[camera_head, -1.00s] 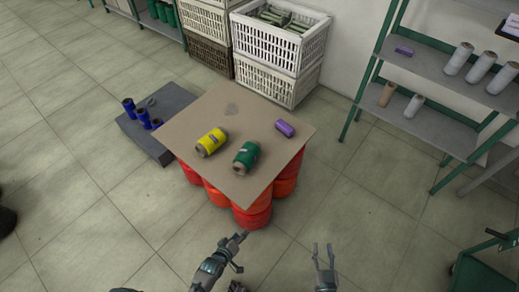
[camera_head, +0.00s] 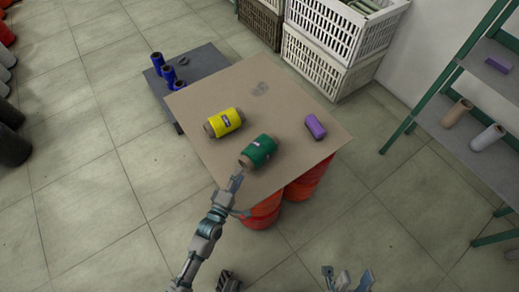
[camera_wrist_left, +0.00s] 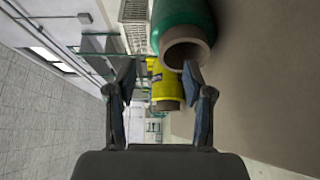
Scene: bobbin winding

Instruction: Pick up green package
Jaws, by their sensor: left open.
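The green package (camera_head: 259,151) is a green spool with a brown core, lying on its side near the front of the brown tabletop (camera_head: 270,95). In the left wrist view the green package (camera_wrist_left: 182,15) is very close, at the top right, its core end facing me. My left gripper (camera_head: 239,197) is open and empty at the table's front edge, just short of the spool. In the wrist view one fingertip (camera_wrist_left: 157,75) overlaps the core's lower edge; I cannot tell if they touch. My right gripper (camera_head: 346,275) is open, low at the bottom of the head view, away from the table.
A yellow spool (camera_head: 224,122) lies left of the green one, a purple packet (camera_head: 315,127) to its right. Red drums (camera_head: 303,184) support the tabletop. Blue spools (camera_head: 168,74) stand on a grey platform behind left. White crates (camera_head: 325,58) and a shelf (camera_head: 460,140) stand behind.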

